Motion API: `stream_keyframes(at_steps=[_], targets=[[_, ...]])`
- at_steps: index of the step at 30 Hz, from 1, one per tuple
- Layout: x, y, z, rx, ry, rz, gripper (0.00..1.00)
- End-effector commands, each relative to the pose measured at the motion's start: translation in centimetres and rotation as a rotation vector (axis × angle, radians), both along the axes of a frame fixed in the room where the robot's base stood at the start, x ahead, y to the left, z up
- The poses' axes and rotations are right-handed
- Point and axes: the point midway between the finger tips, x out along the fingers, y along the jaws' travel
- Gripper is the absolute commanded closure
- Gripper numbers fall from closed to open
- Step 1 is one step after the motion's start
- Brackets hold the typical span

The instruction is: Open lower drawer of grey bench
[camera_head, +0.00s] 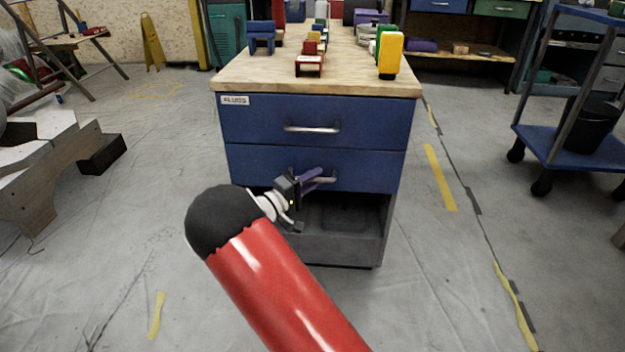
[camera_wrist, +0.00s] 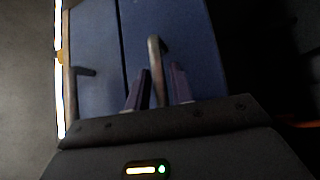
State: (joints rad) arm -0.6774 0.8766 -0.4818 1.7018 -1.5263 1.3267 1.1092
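The bench has a grey body (camera_head: 345,250) and two blue drawers under a wooden top. The lower drawer (camera_head: 375,172) looks shut, its front about level with the upper drawer (camera_head: 260,122). The lower drawer's metal handle (camera_head: 328,180) is partly hidden by my gripper (camera_head: 317,180). In the wrist view, the same handle (camera_wrist: 154,55) runs down between the two purple fingers of my gripper (camera_wrist: 159,88). The fingers stand apart, one on each side of the handle, with gaps visible. The upper drawer's handle (camera_wrist: 69,90) is at the left there.
An open compartment (camera_head: 350,215) is below the lower drawer. Several coloured items, including a yellow one (camera_head: 390,55), stand on the wooden top (camera_head: 350,75). A blue cart (camera_head: 570,145) is at the right and a trestle (camera_head: 50,160) at the left.

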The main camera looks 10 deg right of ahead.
Motion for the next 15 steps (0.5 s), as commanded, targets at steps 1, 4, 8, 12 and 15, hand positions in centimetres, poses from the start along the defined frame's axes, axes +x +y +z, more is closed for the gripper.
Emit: stream_keyframes(at_steps=[1, 4, 8, 12, 15], targets=[[-0.01, 0.0, 0.0, 0.0, 0.0, 0.0, 0.84], [-0.01, 0.0, 0.0, 0.0, 0.0, 0.0, 0.97], [-0.02, 0.01, -0.01, 0.0, 0.0, 0.0, 1.0], [-0.02, 0.01, -0.03, 0.0, 0.0, 0.0, 1.0], [-0.15, 0.06, -0.03, 0.0, 0.001, 0.0, 1.0]])
